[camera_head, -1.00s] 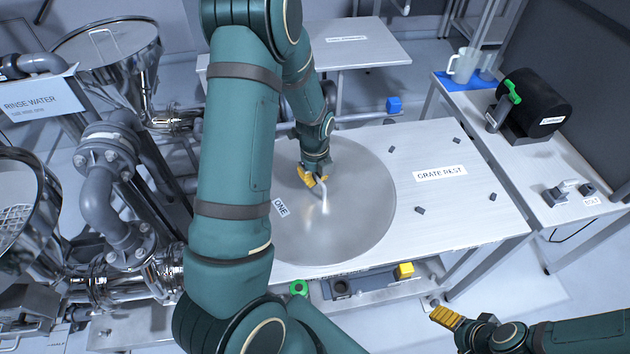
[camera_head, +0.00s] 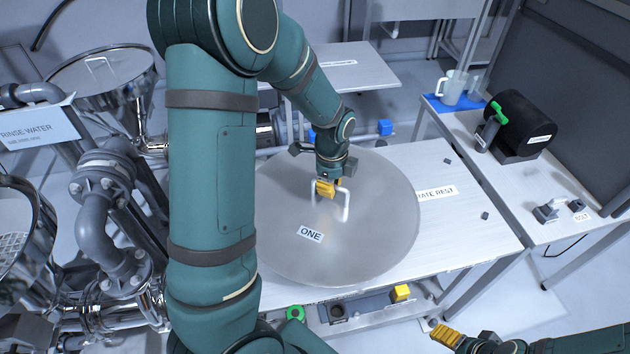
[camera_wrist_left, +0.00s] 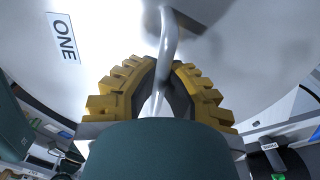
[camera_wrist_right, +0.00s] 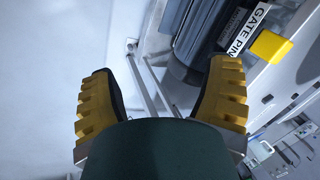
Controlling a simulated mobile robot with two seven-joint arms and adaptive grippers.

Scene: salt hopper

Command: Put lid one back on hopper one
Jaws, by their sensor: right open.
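Lid one (camera_head: 345,250) is a wide grey metal disc with a white handle and a label reading ONE. My left gripper (camera_head: 325,188) is shut on the handle (camera_wrist_left: 168,40), which runs between its yellow fingers in the left wrist view. The lid appears held above the grate rest table (camera_head: 465,225) and covers part of its label. An open steel hopper (camera_head: 12,225) with a grate inside is cut off at the left edge; I see no number on it. My right gripper (camera_head: 447,335) is open and empty at the lower right; its fingers are apart in its wrist view (camera_wrist_right: 160,105).
A second hopper (camera_head: 105,75) at the upper left has a cover with a handle. Grey pipes (camera_head: 100,215) and a rinse water sign (camera_head: 38,128) stand at the left. A side bench (camera_head: 530,185) at the right carries a black drum (camera_head: 520,125) and a jug (camera_head: 452,88).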

